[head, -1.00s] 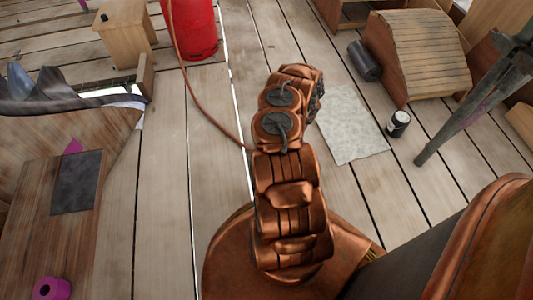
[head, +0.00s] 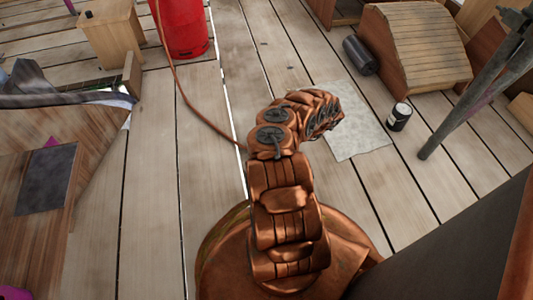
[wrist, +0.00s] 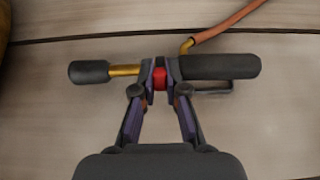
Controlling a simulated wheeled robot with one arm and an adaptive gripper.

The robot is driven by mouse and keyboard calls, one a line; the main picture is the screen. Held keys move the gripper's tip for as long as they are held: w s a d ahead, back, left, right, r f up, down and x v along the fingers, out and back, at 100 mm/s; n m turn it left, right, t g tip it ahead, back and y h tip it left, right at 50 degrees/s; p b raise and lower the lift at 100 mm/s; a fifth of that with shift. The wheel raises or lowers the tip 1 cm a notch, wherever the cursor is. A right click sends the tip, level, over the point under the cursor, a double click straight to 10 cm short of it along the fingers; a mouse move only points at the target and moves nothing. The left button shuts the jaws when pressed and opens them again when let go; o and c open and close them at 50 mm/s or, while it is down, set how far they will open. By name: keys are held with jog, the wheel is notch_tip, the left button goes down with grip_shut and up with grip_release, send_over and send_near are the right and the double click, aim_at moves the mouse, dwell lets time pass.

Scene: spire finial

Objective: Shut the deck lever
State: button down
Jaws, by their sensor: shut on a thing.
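My gripper (wrist: 160,84) is shut on a torch-like tool in the wrist view, with its fingers at the red band (wrist: 160,78). The tool has a black handle (wrist: 222,67) to the right, a brass neck (wrist: 125,70) and a black end piece (wrist: 88,72) to the left. An orange-brown hose (wrist: 225,21) joins it near the handle. I cannot make out a deck lever in either view.
The hose (head: 187,100) runs over the planks from a red cylinder (head: 183,30) to my arm. A grey sheet (head: 345,125), a small black can (head: 399,117), a dark roll (head: 360,55) and a slatted wooden piece (head: 420,45) lie right. A slanted pole (head: 470,95) stands there.

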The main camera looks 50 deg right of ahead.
dwell(0.4)
jog(key=c, duration=1.2)
grip_release()
jog(key=v, duration=1.2)
jog(key=shift+f, duration=0.2)
jog(key=shift+d, duration=0.15)
